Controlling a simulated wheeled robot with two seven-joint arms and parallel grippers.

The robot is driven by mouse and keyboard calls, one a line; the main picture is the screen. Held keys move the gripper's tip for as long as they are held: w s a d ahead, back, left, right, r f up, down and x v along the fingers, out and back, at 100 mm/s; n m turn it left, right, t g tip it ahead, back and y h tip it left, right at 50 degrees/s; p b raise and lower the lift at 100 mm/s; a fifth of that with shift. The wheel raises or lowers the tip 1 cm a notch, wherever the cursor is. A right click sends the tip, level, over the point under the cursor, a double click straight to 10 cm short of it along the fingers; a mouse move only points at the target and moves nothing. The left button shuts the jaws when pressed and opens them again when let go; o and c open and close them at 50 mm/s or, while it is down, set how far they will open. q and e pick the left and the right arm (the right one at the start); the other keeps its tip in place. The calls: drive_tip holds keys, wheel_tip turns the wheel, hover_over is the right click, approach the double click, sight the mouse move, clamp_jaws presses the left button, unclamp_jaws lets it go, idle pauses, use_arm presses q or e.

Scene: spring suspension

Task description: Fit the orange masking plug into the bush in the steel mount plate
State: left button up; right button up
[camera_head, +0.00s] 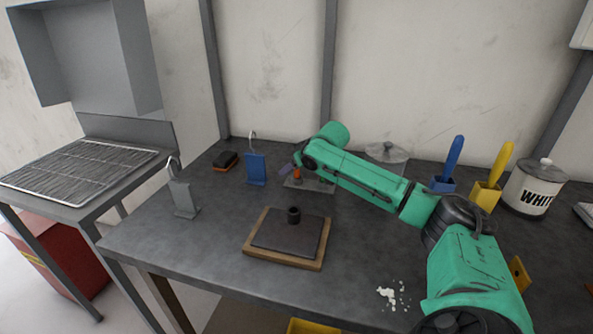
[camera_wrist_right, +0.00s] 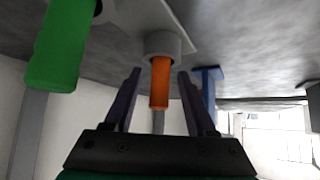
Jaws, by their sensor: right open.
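The orange masking plug (camera_wrist_right: 160,88) stands in a round grey socket of a light plate; it also shows in the head view (camera_head: 297,174). My right gripper (camera_wrist_right: 158,74) is open, with one finger on each side of the plug and visible gaps between. In the head view my right gripper (camera_head: 288,169) is small and partly hidden by my green arm. The steel mount plate (camera_head: 270,235) lies dark and flat on a wooden board, with the black bush (camera_head: 293,214) standing upright near its middle. My left gripper is not in view.
A green plug (camera_wrist_right: 62,45) sits beside the orange one on the light plate (camera_head: 320,187). A blue hook stand (camera_head: 256,170) and a grey one (camera_head: 184,198) stand to the left. White crumbs (camera_head: 388,293) lie at the right front. Bare table surrounds the wooden board (camera_head: 285,262).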

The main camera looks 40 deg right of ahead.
drive_tip(key=shift+w+f, duration=0.1)
clamp_jaws()
drive_tip(key=shift+r, duration=0.2)
